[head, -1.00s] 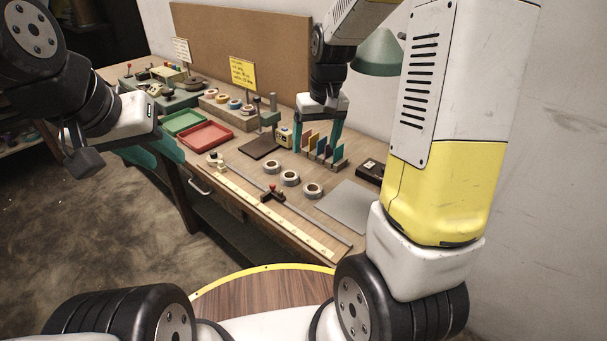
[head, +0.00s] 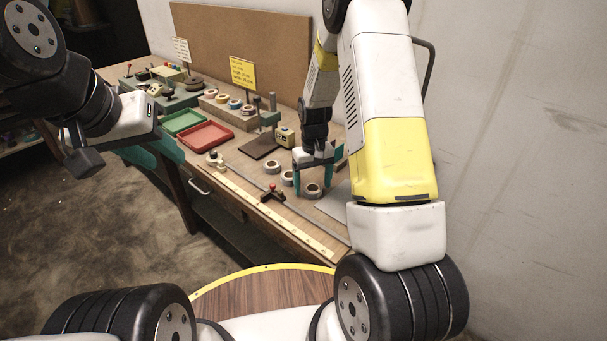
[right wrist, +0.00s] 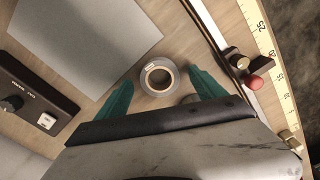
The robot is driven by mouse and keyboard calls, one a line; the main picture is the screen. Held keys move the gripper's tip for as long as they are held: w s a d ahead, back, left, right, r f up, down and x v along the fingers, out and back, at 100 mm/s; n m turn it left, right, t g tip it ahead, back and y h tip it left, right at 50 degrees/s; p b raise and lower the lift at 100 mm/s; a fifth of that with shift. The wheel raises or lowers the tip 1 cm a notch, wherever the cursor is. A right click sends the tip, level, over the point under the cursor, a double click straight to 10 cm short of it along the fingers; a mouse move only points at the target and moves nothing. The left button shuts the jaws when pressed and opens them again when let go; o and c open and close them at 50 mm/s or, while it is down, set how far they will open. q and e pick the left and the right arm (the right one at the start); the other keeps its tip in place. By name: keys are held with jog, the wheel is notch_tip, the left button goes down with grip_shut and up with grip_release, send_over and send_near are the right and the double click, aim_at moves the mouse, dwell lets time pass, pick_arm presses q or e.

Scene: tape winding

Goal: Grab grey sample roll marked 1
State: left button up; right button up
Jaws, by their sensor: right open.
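Three grey-white sample rolls stand in a row on the bench: a far one (head: 271,167), a middle one (head: 287,178) partly behind a finger, and a near one (head: 312,190). My right gripper (head: 312,188) is open above the near roll, its teal fingers on either side. In the right wrist view, this roll (right wrist: 145,85) lies flat between the open fingertips, apart from both. It has a small pale label, too small to read.
A ruler strip (head: 270,210) runs along the front edge, with a red-knobbed slider (head: 272,191) beside the rolls. A grey mat (head: 333,203) lies right of the near roll. A black control box (right wrist: 36,101) lies beyond the mat. Red (head: 206,135) and green (head: 184,122) trays stand farther left.

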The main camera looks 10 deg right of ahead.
jog(key=shift+f, duration=0.4)
jog(key=c, duration=1.5)
jog(key=shift+c, duration=0.2)
jog(key=shift+r, duration=0.15)
